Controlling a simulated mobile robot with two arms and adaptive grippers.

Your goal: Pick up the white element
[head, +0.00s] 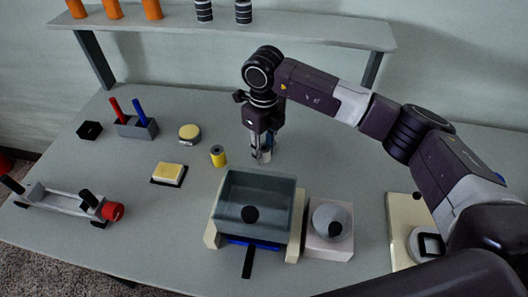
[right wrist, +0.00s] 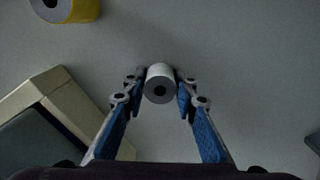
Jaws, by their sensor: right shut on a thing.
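The white element (right wrist: 159,80) is a small white cylinder with a dark hole in its grey end face. In the right wrist view it sits between the blue-padded fingers of my right gripper (right wrist: 158,92). In the head view my right gripper (head: 261,154) points down behind the glass-walled box, shut on the white element, which shows only as a small pale patch. I cannot tell whether the element touches the table or is just above it. My left gripper is not in view.
A yellow spool (head: 218,156) stands left of the gripper. The box (head: 256,188) with a black-knobbed front and a grey ball on a block (head: 331,222) are nearer. A yellow block (head: 168,173), a round yellow-topped piece (head: 189,133) and a wheeled cart (head: 62,201) lie left. A shelf (head: 290,30) spans the back.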

